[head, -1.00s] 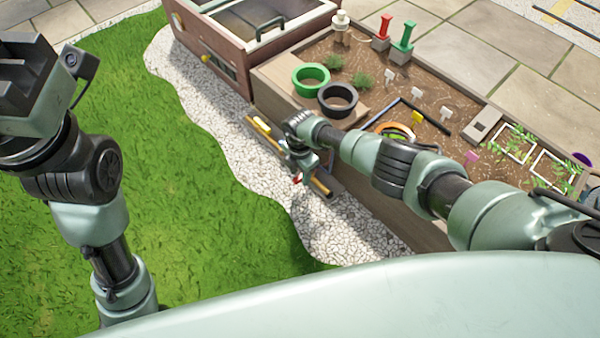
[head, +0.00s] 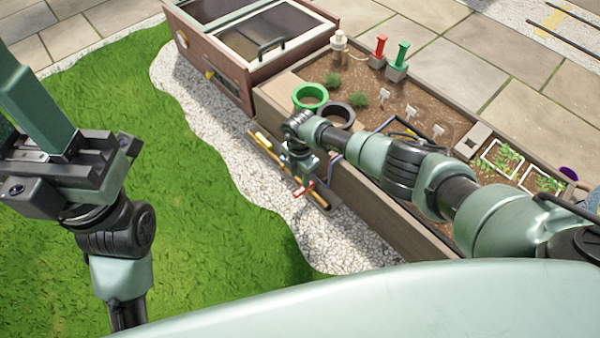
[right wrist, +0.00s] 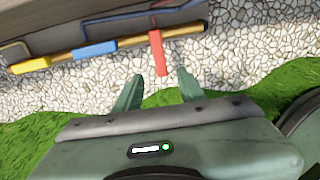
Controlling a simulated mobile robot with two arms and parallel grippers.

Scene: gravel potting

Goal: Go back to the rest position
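My right gripper (right wrist: 159,76) is open in the right wrist view, its two green fingers apart with nothing held. The end of a red handle (right wrist: 158,54) shows in the gap, clear of both fingers. In the head view my right arm reaches over the raised bed, and the gripper hangs beside its near wall; its fingertips are hard to make out. My left gripper (head: 40,110) is raised at the left edge over the lawn, partly cut off, so its opening is unclear.
A rail with yellow, blue (right wrist: 95,49) and red handles runs along the raised bed's (head: 385,210) near wall, close to my right gripper. A green pot (head: 310,96) and black pot (head: 338,114) stand beyond my right arm. Lawn (head: 200,230) lies open at left.

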